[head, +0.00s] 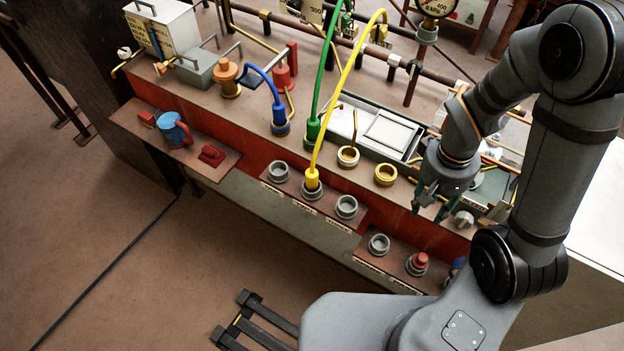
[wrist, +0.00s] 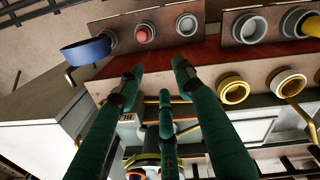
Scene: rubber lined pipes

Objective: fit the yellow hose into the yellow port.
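The yellow hose (head: 343,90) arches down from the pipes at the back. Its yellow end (head: 312,179) stands upright at a grey port (head: 312,192) on the front ledge; how deep it sits I cannot tell. In the wrist view, part of the yellow end (wrist: 302,22) shows at the right edge. Two yellow-rimmed ports are on the upper deck: an empty-looking one (head: 385,175) and a duller one (head: 348,157) with a thin bent pipe at it. Both show in the wrist view. My gripper (head: 434,205) is right of these ports, its green fingers (wrist: 157,70) spread and empty.
A blue hose (head: 265,78) and a green hose (head: 323,80) end in deck ports to the left. Grey ports (head: 346,206) (head: 379,244) and a red plug (head: 418,261) occupy the front ledges. A grey tray (head: 386,133) lies behind the yellow ports. A knob (head: 463,219) is near my fingers.

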